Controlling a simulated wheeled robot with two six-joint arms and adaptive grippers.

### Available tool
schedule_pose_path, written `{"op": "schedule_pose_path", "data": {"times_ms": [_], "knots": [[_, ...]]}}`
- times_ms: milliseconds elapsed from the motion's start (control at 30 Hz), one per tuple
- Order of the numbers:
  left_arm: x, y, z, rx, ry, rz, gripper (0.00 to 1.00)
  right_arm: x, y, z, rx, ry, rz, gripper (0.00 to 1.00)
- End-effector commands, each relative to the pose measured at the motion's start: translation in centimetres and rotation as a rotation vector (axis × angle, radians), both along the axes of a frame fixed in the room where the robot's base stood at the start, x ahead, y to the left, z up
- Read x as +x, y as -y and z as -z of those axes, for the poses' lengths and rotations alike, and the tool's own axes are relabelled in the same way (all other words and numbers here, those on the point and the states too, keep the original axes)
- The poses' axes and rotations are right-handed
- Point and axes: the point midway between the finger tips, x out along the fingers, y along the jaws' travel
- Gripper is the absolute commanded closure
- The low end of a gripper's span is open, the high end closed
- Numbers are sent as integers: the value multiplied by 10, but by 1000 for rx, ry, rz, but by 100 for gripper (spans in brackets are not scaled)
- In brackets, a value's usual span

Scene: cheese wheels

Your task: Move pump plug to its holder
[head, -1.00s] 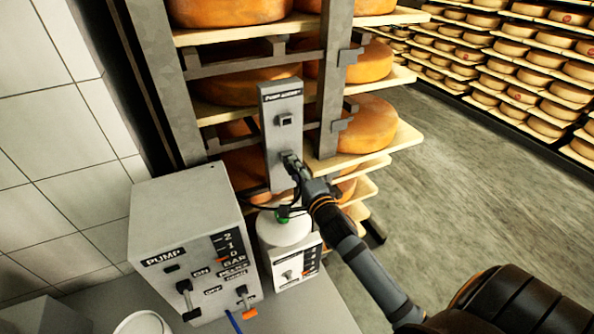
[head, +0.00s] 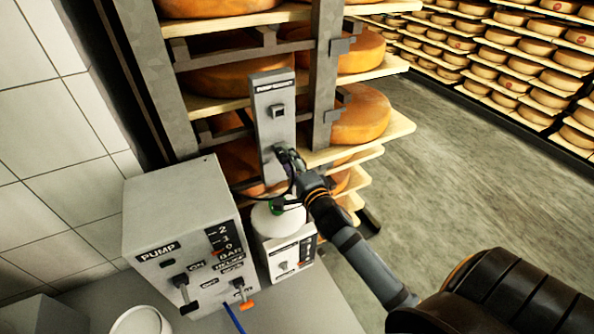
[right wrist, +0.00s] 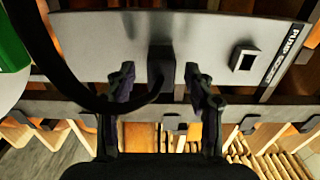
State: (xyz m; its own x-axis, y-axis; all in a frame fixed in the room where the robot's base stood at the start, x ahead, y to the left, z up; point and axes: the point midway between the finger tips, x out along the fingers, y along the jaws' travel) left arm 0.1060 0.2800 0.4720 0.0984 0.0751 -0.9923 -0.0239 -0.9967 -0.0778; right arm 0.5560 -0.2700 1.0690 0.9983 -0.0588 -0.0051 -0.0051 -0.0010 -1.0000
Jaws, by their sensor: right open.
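The pump plug (right wrist: 161,72) is a dark block with a black cable, set against the lower part of the grey panel (head: 273,98). My right gripper (head: 286,156) is at that spot and largely hides the plug in the head view. In the right wrist view my right gripper (right wrist: 160,88) is open, one finger on each side of the plug, with a visible gap on both sides. Higher on the panel is an empty square socket (head: 277,111), near the "PUMP SOCKET" label; it also shows in the right wrist view (right wrist: 245,60). My left gripper is not in view.
A grey pump box (head: 178,215) with levers stands left of the panel. A smaller white unit (head: 290,262) with a white and green vessel (head: 277,219) stands below. Cheese shelves (head: 345,150) are close behind the panel. Open floor (head: 450,170) lies to the right.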

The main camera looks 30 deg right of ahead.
Motion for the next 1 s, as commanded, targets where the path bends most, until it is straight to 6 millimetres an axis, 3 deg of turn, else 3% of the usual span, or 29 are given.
{"op": "schedule_pose_path", "data": {"times_ms": [200,400,600,1000], "knots": [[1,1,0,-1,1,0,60,-55,-4,1,-6,-6,-5,46],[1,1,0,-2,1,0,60,-92,-6,1,-6,-6,-2,46],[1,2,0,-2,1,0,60,-106,-7,-1,1,0,-3,46],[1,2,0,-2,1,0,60,-107,-7,-1,1,1,-2,46]]}}
